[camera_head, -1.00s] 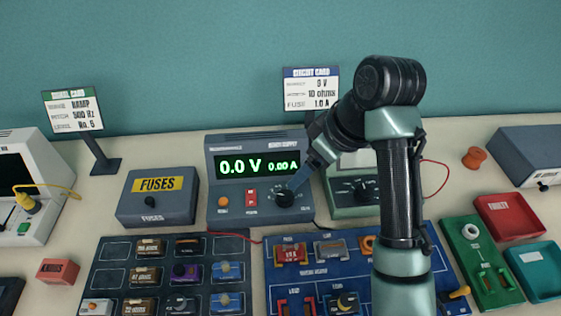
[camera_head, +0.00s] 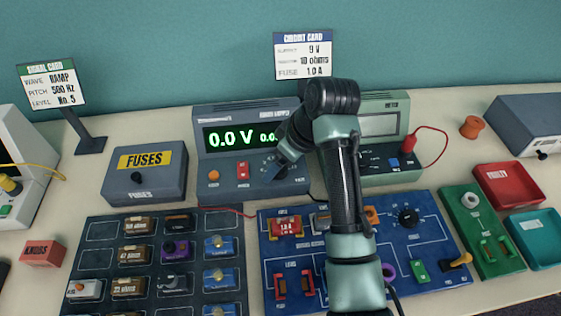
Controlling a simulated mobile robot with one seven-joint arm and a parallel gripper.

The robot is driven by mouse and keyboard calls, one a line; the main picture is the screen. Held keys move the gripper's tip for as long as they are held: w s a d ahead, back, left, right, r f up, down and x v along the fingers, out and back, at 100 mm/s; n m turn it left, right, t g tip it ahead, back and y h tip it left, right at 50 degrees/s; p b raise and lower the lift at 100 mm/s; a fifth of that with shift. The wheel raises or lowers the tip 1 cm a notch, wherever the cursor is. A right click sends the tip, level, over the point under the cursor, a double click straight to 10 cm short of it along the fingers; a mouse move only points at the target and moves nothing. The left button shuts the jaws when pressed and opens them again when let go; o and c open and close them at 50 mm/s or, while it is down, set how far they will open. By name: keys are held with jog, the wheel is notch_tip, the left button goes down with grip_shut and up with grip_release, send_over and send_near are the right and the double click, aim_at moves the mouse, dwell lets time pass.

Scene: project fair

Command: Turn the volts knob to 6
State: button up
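The power supply (camera_head: 205,172) is a grey box at the back middle of the table. Its green display (camera_head: 232,138) reads 0.0 V; the amps reading is partly covered by my arm. My gripper is at the knob's place, pointing down and left. I cannot see whether its fingers are open or shut, or touch the knob.
A fuses box (camera_head: 145,186) stands left of the supply and a green meter (camera_head: 412,176) right of it. A blue circuit board (camera_head: 440,225) and a dark parts tray (camera_head: 100,238) lie in front. A red lead (camera_head: 443,147) loops at the meter.

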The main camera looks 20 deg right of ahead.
jog(key=shift+f, duration=0.1)
grip_shut()
dwell(0.4)
jog(key=shift+a+m+p, duration=0.1)
jog(key=shift+m+p, duration=0.2)
jog(key=shift+p, duration=0.15)
jog(key=m+p, duration=0.1)
jog(key=m+h+p, duration=0.1)
jog(key=p, duration=0.1)
jog(key=shift+a+r, duration=0.1)
jog(key=shift+r, duration=0.2)
jog(key=m+h+p, duration=0.1)
jog(key=m+p, duration=0.2)
jog(key=m+h+p, duration=0.1)
jog(key=m+p, duration=0.1)
jog(key=m, duration=0.1)
jog(key=shift+a+p, duration=0.15)
jog(key=shift+p, duration=0.25)
jog(key=m+h+p, duration=0.2)
jog(key=m, duration=0.2)
jog(key=shift+w+a+f, duration=0.1)
jog(key=shift+f, duration=0.05)
jog(key=m+g+h, duration=0.1)
jog(key=m, duration=0.4)
jog(key=shift+w+f, duration=0.1)
jog(key=shift+g, duration=0.3)
